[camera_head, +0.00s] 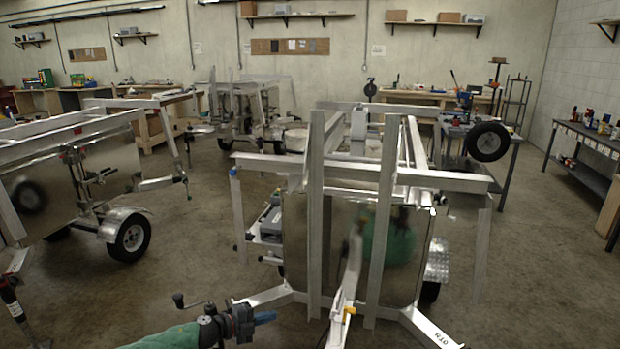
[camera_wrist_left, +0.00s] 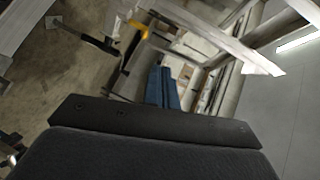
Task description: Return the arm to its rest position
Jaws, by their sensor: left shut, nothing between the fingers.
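My left arm comes in at the bottom of the head view, with a green sleeve and a dark gripper body. My left gripper (camera_head: 264,317) points right, its blue fingers shut with nothing between them. In the left wrist view its blue fingers (camera_wrist_left: 162,88) lie close together. The gripper is low in front of the near aluminium trailer (camera_head: 385,220), left of its drawbar (camera_head: 346,280) in the picture. A yellow part (camera_head: 349,311) on the drawbar also shows in the wrist view (camera_wrist_left: 140,28). My right gripper is not in view.
A black crank handle (camera_head: 190,304) shows beside my left gripper; its contact with it cannot be told. Another trailer with a wheel (camera_head: 130,235) stands at the left. Workbenches (camera_head: 590,160) line the right and back. Bare floor (camera_head: 200,250) lies between the trailers.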

